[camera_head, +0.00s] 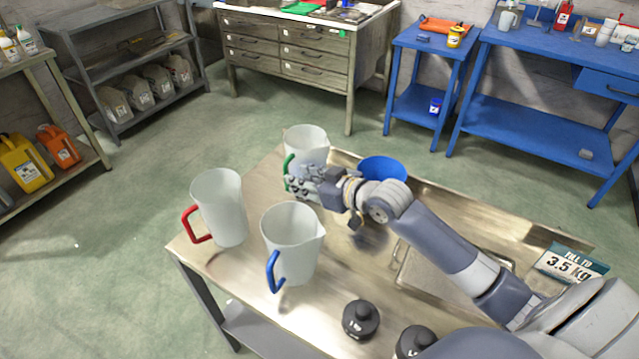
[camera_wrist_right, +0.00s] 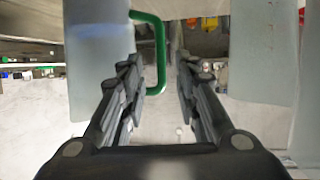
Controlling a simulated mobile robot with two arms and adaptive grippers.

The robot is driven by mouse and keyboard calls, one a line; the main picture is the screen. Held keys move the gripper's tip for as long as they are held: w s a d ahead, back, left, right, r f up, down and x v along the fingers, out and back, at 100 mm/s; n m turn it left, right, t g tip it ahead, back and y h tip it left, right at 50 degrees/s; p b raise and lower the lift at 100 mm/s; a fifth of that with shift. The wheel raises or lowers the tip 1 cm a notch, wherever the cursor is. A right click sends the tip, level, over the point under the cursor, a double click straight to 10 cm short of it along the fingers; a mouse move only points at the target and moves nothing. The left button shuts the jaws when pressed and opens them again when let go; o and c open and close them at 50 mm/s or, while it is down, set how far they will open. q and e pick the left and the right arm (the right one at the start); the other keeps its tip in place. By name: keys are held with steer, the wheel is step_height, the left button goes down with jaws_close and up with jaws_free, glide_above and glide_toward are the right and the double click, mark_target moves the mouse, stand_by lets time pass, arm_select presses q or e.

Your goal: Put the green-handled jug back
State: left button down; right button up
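The green-handled jug (camera_head: 308,143) is pale and stands on the metal table at its far left part. Its lower part is hidden behind my right gripper (camera_head: 303,183). In the right wrist view the green handle (camera_wrist_right: 161,50) shows between my two fingers, nearer the left one, with the jug's body (camera_wrist_right: 95,70) to the left. The fingers are apart, and a gap shows on the handle's right side. I cannot tell whether a finger touches the jug. My left gripper is not in view.
A red-handled jug (camera_head: 222,208) and a blue-handled jug (camera_head: 292,240) stand close by on the metal table (camera_head: 255,292). A blue bowl (camera_head: 384,169) is right of the green-handled jug. Black weights (camera_head: 360,319) stand in front.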

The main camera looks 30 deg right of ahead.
steer(key=v, duration=0.6)
steer(key=shift+s, duration=0.15)
